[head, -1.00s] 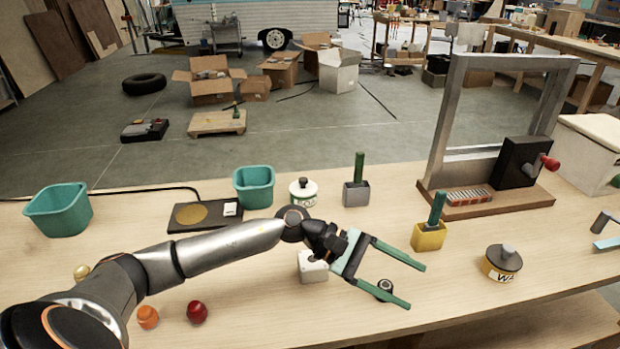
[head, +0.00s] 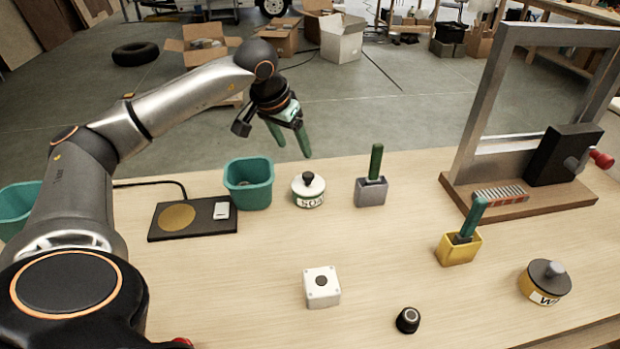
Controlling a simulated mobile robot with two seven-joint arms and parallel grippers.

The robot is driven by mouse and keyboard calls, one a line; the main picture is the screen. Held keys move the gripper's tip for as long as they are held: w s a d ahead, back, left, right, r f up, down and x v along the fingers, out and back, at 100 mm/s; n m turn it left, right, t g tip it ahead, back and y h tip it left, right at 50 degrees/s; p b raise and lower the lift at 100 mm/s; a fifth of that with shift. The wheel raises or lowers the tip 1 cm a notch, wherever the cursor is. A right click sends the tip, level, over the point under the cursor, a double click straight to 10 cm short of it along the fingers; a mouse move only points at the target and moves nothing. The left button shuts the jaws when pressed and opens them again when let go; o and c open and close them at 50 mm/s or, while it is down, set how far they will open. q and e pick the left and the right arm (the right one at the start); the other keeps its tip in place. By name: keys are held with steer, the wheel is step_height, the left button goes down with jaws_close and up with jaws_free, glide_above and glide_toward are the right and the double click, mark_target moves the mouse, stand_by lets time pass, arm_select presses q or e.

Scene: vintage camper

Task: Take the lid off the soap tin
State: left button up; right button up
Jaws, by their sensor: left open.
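The soap tin (head: 309,201) is a white round tin with dark lettering, standing upright on the wooden bench. Its pale lid (head: 300,187) with a dark knob sits on top. My left gripper (head: 294,151) is open, with green fingers pointing down. In the picture it is just above and slightly left of the lid's knob, apart from it. Nothing shows between its fingers. My right gripper is not in the picture.
A teal bin (head: 249,184) stands left of the tin, and a grey holder with a green handle (head: 371,190) stands to its right. A white button box (head: 321,287), a yellow holder (head: 458,250) and a yellow tin (head: 543,286) stand nearer.

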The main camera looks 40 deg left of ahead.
mark_target(308, 174)
arm_select(q)
steer(key=x, duration=0.8)
steer(key=p+x, duration=0.1)
steer(key=x, duration=0.2)
steer(key=shift+w+d+f, duration=0.15)
steer(key=shift+d+f, duration=0.2)
steer(key=shift+f, duration=0.05)
steer(key=shift+c, duration=0.4)
jaws_close()
